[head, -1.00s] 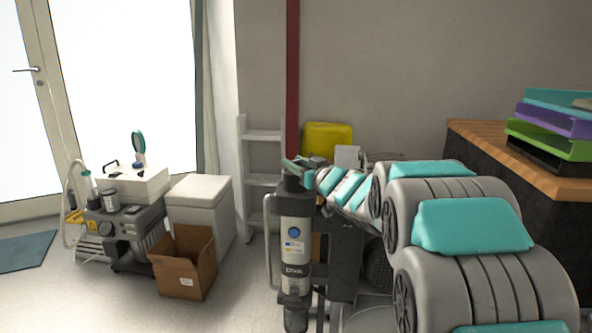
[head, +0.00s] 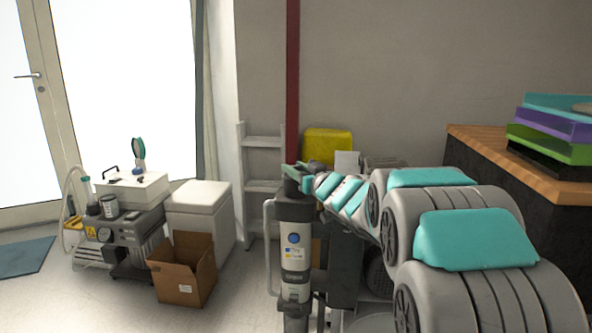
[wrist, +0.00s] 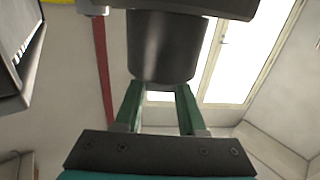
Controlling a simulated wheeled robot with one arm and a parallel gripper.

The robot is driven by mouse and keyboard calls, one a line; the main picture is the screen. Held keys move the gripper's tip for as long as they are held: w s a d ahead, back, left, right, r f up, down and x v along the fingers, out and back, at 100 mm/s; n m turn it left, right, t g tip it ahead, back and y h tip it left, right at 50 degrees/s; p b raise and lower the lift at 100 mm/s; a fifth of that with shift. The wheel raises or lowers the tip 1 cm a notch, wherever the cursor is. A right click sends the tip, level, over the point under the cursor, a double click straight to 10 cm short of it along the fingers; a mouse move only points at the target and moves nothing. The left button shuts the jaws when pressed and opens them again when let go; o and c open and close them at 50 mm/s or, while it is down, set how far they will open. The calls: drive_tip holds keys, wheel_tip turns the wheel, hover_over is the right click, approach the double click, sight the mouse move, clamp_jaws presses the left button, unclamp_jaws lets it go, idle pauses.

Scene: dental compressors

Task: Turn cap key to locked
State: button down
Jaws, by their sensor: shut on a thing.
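A tall dark cylinder with a pale label (head: 294,255) stands upright at the middle of the head view. My gripper (head: 296,172) is at its top end, at the far end of my outstretched arm. In the wrist view my gripper's two green fingers (wrist: 160,92) reach to a dark round cap-like part (wrist: 163,48), one finger on each side of its narrow end. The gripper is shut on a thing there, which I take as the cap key. The key itself is mostly hidden, so its angle cannot be told.
A grey compressor unit (head: 127,238), a white cabinet (head: 200,205) and an open cardboard box (head: 183,272) stand at left. A white shelf rack (head: 262,165), red pipe (head: 293,80) and yellow object (head: 327,146) are behind. A wooden counter (head: 480,148) is at right. Floor at left front is clear.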

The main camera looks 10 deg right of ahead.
idle(0.4)
drive_tip(key=shift+c, duration=2.4)
unclamp_jaws()
drive_tip(key=v, duration=0.8)
